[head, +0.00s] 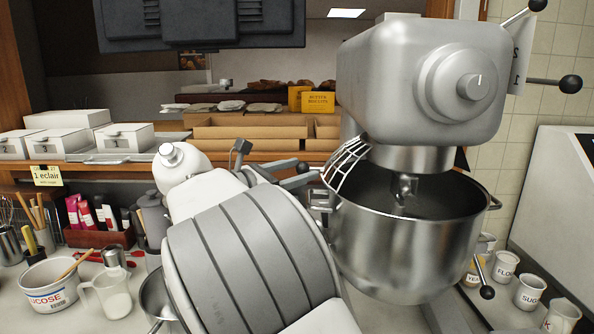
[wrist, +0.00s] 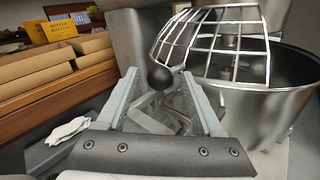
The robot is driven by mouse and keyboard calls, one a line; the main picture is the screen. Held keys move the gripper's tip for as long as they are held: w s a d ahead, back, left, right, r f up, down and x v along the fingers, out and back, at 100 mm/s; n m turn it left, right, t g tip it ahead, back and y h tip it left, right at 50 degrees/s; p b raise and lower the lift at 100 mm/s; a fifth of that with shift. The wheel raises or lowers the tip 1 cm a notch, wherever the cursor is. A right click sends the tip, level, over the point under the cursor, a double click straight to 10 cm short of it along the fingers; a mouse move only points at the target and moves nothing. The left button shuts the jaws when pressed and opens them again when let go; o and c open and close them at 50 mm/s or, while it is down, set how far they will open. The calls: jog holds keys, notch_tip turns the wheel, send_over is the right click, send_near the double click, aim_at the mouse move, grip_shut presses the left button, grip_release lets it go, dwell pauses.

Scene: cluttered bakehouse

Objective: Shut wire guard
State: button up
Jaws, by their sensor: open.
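The wire guard (head: 347,163) is a curved cage of pale metal bars on the stand mixer (head: 425,80). It sits at the left of the steel mixing bowl (head: 410,245), and the front of the bowl is uncovered. In the wrist view the guard (wrist: 215,42) rises above the bowl (wrist: 262,105), with a round black knob (wrist: 160,77) at its lower left. My gripper (wrist: 159,86) is open, its two fingers pointing at the knob. The knob shows between the fingertips; I cannot tell whether they touch it. In the head view my arm partly hides the gripper (head: 285,167).
Cardboard trays (head: 250,132) and yellow biscuit boxes (head: 318,101) stand on the shelf behind. Labelled cups (head: 530,292) stand at right. A black-ended lever (head: 487,291) sticks out below the bowl.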

jog(key=c, duration=1)
grip_shut()
jog(key=shift+a+r, duration=0.1)
jog(key=shift+r, duration=0.05)
